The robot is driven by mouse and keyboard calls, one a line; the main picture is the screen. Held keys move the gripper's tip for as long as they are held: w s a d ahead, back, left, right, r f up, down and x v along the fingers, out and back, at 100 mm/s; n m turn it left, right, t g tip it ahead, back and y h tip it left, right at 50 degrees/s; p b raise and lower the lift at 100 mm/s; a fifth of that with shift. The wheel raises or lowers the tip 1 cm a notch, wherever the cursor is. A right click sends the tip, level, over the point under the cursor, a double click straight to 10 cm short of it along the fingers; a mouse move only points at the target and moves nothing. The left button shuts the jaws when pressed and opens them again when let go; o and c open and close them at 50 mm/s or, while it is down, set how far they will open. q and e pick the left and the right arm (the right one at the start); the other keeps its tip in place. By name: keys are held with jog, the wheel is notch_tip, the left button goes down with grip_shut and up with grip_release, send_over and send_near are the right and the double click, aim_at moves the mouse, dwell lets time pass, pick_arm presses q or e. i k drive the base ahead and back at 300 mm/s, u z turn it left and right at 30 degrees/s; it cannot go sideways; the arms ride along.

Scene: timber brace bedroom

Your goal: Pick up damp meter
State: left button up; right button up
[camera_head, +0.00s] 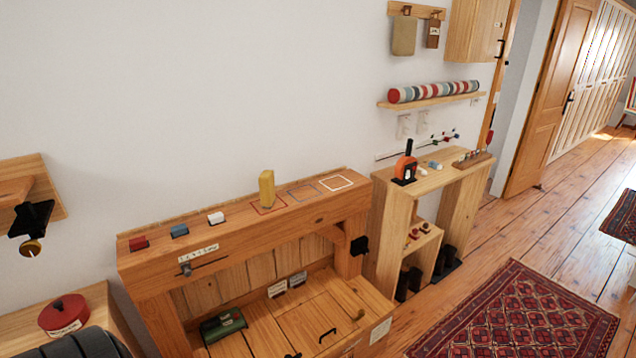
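No label reading damp meter is legible. A yellow upright block-like object (267,190) stands on the wooden bench's top ledge (328,207), at the red outlined square. An orange device with a black upright part (405,168) stands on the small wooden table to the right. I cannot tell for sure which of these is the damp meter.
A dark green item (222,325) lies on the lower boards. A red round tin (64,315) is at lower left. The patterned rug (520,315) and floor at right are open.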

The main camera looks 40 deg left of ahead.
aim_at(266, 183)
jog(key=z, duration=0.05)
jog(key=i, duration=0.8)
jog(key=u, duration=0.75)
jog(key=i, duration=0.55)
jog(key=u, duration=0.4)
